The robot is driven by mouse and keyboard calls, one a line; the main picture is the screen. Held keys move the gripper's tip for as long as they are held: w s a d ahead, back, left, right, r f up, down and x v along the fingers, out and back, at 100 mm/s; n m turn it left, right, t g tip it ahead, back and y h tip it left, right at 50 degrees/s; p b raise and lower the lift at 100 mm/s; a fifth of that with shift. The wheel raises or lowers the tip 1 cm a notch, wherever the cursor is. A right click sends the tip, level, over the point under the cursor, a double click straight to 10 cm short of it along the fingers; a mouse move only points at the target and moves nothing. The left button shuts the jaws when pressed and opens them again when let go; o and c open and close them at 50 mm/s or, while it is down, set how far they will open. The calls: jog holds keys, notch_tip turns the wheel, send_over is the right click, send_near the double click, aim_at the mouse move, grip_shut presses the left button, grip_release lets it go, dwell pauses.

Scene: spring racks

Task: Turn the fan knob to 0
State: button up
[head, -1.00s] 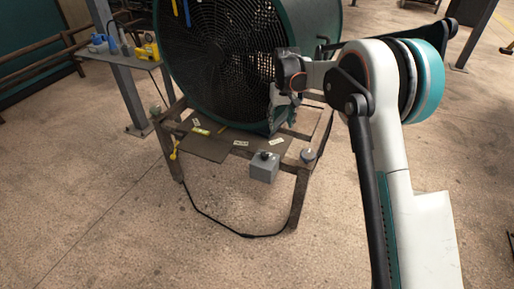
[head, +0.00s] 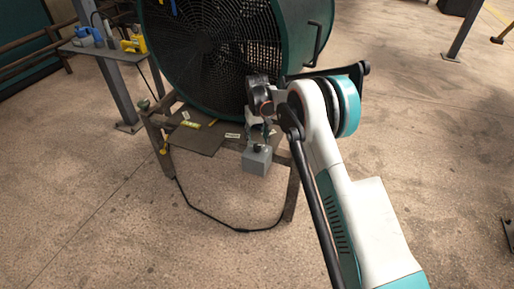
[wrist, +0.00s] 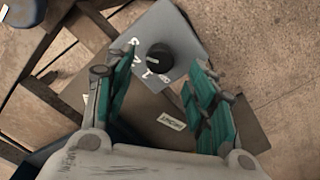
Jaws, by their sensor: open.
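The fan knob (wrist: 159,57) is a round black dial on top of a grey control box (wrist: 185,28) with white number marks. In the wrist view it lies just beyond and between the fingertips of my gripper (wrist: 155,80), which is open with teal fingers. The knob's pointer mark is pale but too small to read surely. In the head view the box (head: 257,162) hangs at the front of the fan's stand, and my gripper (head: 262,135) is right above it, partly hiding the knob (head: 259,149). No contact with the knob is clear.
The large dark green fan (head: 210,45) stands behind my gripper on a brown metal frame (head: 291,195). A black cable (head: 215,225) loops below the box to the floor. A small shelf (head: 85,49) with blue and yellow items is at left. The floor in front is clear.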

aim_at(257, 145)
jog(key=shift+f+b, duration=0.6)
jog(key=shift+f, duration=1.6)
jog(key=c, duration=1.1)
